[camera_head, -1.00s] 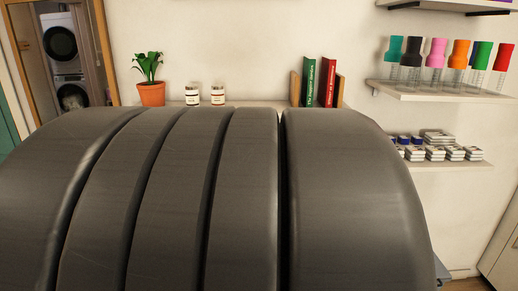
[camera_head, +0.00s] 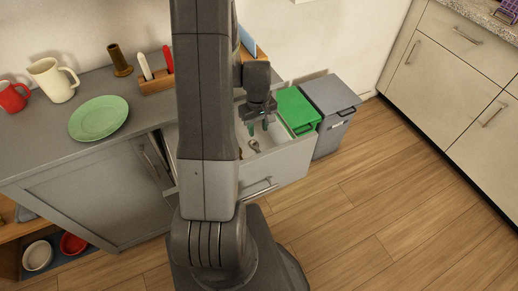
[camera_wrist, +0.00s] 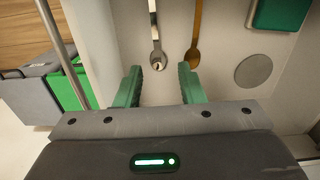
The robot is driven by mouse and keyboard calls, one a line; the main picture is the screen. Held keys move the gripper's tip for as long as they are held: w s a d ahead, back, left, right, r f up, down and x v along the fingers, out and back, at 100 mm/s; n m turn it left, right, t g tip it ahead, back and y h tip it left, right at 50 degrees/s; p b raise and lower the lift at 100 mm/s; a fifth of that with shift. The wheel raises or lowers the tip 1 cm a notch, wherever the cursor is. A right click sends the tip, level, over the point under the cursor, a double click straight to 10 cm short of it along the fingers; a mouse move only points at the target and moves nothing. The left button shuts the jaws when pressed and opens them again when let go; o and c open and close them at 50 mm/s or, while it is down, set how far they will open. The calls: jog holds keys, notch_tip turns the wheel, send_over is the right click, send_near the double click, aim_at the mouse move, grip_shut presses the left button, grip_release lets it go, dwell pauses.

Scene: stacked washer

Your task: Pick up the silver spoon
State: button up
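The silver spoon (camera_wrist: 157,58) lies in an open drawer (camera_head: 283,168), its bowl toward my gripper in the wrist view. A golden-brown spoon (camera_wrist: 195,47) lies beside it on the right, apart from it. My gripper (camera_wrist: 160,70) is open and empty, its two green fingers on either side of the silver spoon's bowl in the picture. In the head view my gripper (camera_head: 258,127) points down over the drawer. Spoon shapes show below it there, too small to tell which is which. The gap between fingertips and spoon cannot be judged.
A green box (camera_wrist: 281,12) and a grey disc (camera_wrist: 253,70) are also in the drawer. A green bin (camera_head: 297,108) and a grey bin (camera_head: 330,95) stand right of it. The counter (camera_head: 60,150) holds a green plate (camera_head: 98,118). Open wooden floor (camera_head: 370,190) lies at right.

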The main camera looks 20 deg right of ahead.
send_over(260, 150)
jog(key=s+a, duration=0.1)
jog(key=f, duration=0.8)
jog(key=shift+s+f, duration=0.2)
jog(key=shift+f, duration=0.15)
jog(key=shift+d+f+p, duration=0.15)
jog(key=shift+f, duration=1.15)
jog(key=shift+d+f+p, duration=0.15)
jog(key=shift+f, duration=1.1)
jog(key=shift+c, duration=0.3)
grip_shut()
